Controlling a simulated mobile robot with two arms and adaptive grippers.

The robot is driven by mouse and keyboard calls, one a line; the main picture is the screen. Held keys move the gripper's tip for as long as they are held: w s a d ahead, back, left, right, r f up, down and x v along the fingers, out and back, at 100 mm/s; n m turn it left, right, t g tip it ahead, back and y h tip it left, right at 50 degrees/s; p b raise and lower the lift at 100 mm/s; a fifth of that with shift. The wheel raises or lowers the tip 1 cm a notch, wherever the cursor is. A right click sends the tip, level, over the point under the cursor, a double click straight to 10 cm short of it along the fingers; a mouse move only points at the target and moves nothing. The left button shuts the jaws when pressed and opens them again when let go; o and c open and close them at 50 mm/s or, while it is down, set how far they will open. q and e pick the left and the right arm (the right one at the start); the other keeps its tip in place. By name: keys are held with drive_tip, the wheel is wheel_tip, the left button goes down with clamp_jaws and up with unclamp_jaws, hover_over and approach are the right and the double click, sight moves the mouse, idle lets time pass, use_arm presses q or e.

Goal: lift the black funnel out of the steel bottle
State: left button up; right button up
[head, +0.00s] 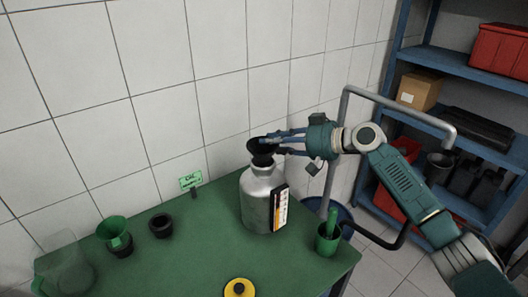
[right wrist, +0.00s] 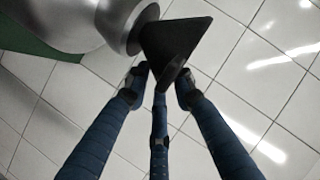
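The black funnel (head: 258,146) stands in the mouth of the steel bottle (head: 257,200), its wide end up and its lower end hidden by the neck. My right gripper (head: 273,142) reaches in from the right, its fingertips at the funnel's rim. In the right wrist view the funnel (right wrist: 176,40) shows as a dark cone against the neck of the bottle (right wrist: 85,18). The three blue fingers of the right gripper (right wrist: 161,82) come close around the near edge of the rim. Whether they grip it is not clear. My left gripper is not in view.
The bottle stands on a green table (head: 190,262). A small green sign (head: 190,181) stands behind.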

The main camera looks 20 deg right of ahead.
clamp_jaws()
